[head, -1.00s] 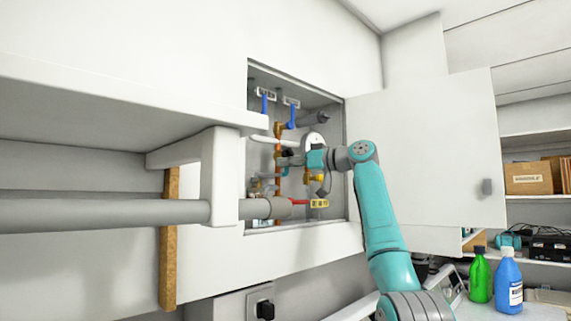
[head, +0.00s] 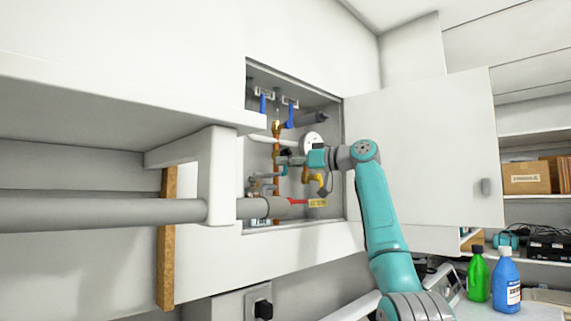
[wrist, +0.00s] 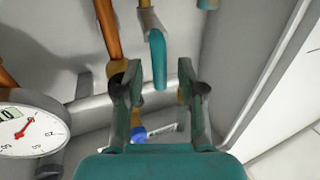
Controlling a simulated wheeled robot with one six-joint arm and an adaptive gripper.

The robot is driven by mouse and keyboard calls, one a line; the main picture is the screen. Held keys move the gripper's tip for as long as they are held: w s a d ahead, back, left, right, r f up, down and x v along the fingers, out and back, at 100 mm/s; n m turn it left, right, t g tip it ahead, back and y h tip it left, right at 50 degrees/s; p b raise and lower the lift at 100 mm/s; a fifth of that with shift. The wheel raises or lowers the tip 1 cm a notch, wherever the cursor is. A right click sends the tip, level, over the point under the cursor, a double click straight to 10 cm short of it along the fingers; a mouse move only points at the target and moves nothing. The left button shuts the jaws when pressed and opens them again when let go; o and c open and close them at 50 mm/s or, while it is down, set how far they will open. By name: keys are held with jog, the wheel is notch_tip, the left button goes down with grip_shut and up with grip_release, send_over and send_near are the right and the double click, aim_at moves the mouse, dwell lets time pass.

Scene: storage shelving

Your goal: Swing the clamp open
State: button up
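My gripper (head: 290,160) reaches into the open wall cabinet, among pipes and valves. In the wrist view my gripper (wrist: 157,90) has its two fingers well apart. A teal lever-like handle (wrist: 158,60) hangs ahead of the gap between the fingertips; I see no grip on it. I cannot single out the clamp for certain. A round white gauge with a red needle (wrist: 25,130) is at the left of the wrist view and also shows above my gripper in the head view (head: 312,139).
The cabinet door (head: 425,150) stands open at right. Blue-handled valves (head: 291,115) and a red handle (head: 298,201) are close by. A thick grey pipe (head: 100,213) crosses at left. Green (head: 478,275) and blue (head: 506,280) bottles stand at lower right.

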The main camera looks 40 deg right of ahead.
jog(key=v, duration=1.1)
jog(key=shift+s+f, duration=0.1)
jog(key=c, duration=0.6)
jog(key=shift+s+a+n, duration=0.1)
jog(key=shift+a+n, duration=0.25)
jog(key=shift+n, duration=0.35)
grip_shut()
jog(key=s+a+n+t+h, duration=0.1)
jog(key=s+a+n+h, duration=0.1)
jog(key=a+n, duration=0.35)
jog(key=s+a+n+h, duration=0.1)
jog(key=a+n+h, duration=0.1)
jog(key=n, duration=0.7)
jog(key=w+d, duration=0.2)
jog(key=w, duration=0.9)
jog(key=shift+f, duration=0.25)
